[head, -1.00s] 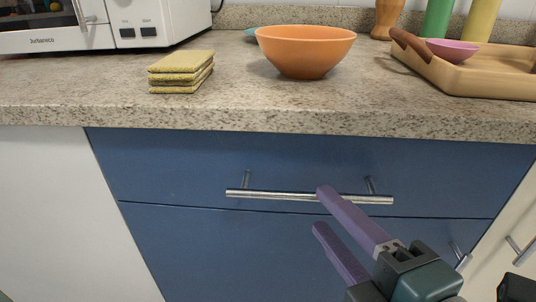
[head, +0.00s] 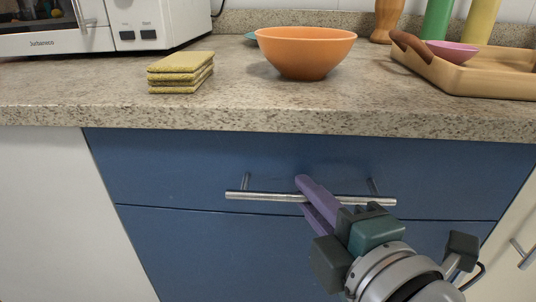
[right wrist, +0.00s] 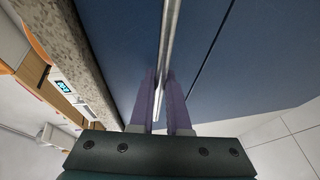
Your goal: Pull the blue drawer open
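The blue drawer (head: 190,174) is the upper blue front below the counter, with a horizontal metal bar handle (head: 250,195). Its front stands very slightly forward. My right gripper (head: 302,191) is at the middle of the handle, one purple finger above the bar and one below. In the right wrist view the handle (right wrist: 171,35) runs between the fingers of my right gripper (right wrist: 161,80), which are close together on the bar. The blue drawer front (right wrist: 130,45) also shows there. My left gripper is not in view.
A lower blue front (head: 190,250) is directly beneath. The stone counter (head: 250,112) overhangs above, bearing an orange bowl (head: 305,50), yellow sponges (head: 181,72), a wooden tray (head: 480,82) and a microwave (head: 60,35). White cabinet fronts flank the drawer.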

